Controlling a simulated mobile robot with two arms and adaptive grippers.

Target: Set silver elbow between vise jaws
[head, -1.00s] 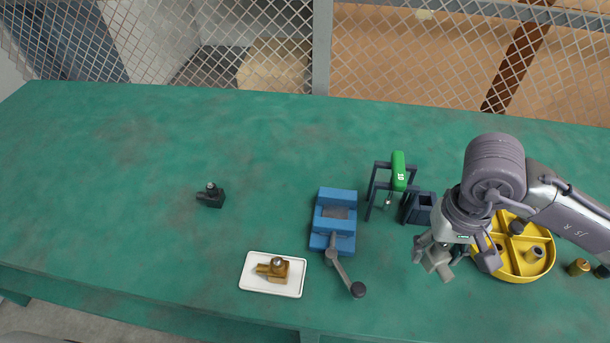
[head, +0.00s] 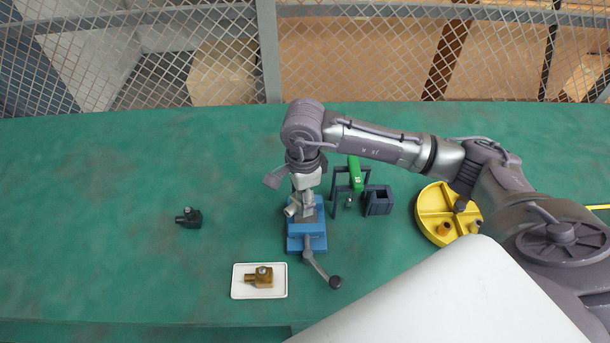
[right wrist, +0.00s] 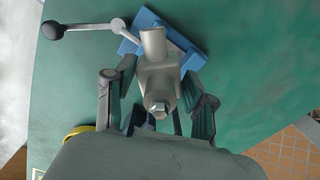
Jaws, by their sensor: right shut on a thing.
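The silver elbow (right wrist: 157,80) is gripped between the fingers of my right gripper (right wrist: 160,88) in the right wrist view. In the head view, my right gripper (head: 304,192) and the silver elbow (head: 292,210) are over the rear part of the blue vise (head: 307,243). The blue vise also shows behind the elbow in the right wrist view (right wrist: 136,22). The gripper and elbow cover part of the jaws, so I cannot tell whether the elbow touches them. My left gripper is out of view.
A white tray (head: 238,287) with a brass elbow (head: 260,277) lies left of the vise handle (head: 318,266). A black elbow (head: 190,218) lies farther left. A green-topped stand (head: 355,174), dark box (head: 378,200) and yellow divided tray (head: 430,215) stand right. The left table is mostly clear.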

